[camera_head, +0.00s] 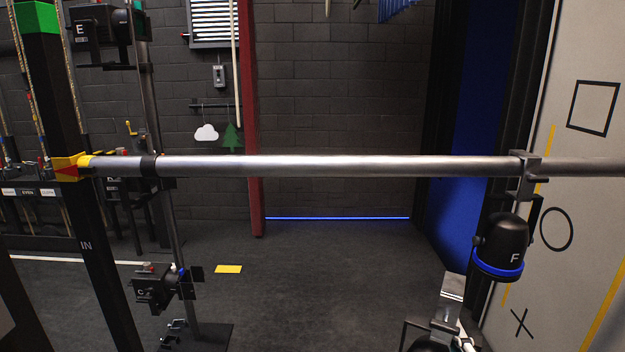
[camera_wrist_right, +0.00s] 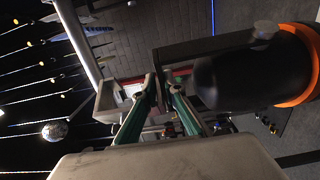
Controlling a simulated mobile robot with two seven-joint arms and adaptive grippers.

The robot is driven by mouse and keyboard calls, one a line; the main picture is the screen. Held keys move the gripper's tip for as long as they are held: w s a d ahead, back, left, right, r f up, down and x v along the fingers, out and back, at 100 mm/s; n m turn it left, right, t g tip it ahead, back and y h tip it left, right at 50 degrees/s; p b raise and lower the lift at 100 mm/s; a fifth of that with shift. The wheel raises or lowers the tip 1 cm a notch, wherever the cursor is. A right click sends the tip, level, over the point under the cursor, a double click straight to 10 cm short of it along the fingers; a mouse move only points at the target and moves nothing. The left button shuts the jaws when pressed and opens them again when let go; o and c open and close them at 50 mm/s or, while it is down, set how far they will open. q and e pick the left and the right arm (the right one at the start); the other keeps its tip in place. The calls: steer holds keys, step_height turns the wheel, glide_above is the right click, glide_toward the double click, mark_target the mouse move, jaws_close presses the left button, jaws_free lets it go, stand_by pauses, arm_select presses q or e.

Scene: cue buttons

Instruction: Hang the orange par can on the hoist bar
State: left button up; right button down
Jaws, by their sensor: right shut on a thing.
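The hoist bar (camera_head: 330,166) runs level across the head view. The orange par can, a black lamp with an orange ring (camera_wrist_right: 298,65), is close on the right in the right wrist view, beside my right gripper (camera_wrist_right: 165,92). My right gripper is shut on it; the exact part gripped is unclear. In the head view a grey clamp (camera_head: 449,292) above a dark round body stands at the bottom right, below the bar in the picture, and seems to belong to this can. Its ring is hidden there. My left gripper is not in view.
A black par can with a blue ring (camera_head: 500,247), marked F, hangs from the bar's right part by a grey clamp (camera_head: 527,176). A dark post (camera_head: 75,215) stands left; a marked white panel (camera_head: 575,190) stands right.

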steer(key=shift+y, duration=0.3)
steer(key=shift+s+a+f, duration=0.3)
steer(key=shift+s+f, duration=0.55)
steer(key=shift+f, duration=0.1)
steer(key=shift+s+a+f, duration=0.25)
steer(key=shift+s+f, duration=0.6)
steer(key=shift+f, duration=0.1)
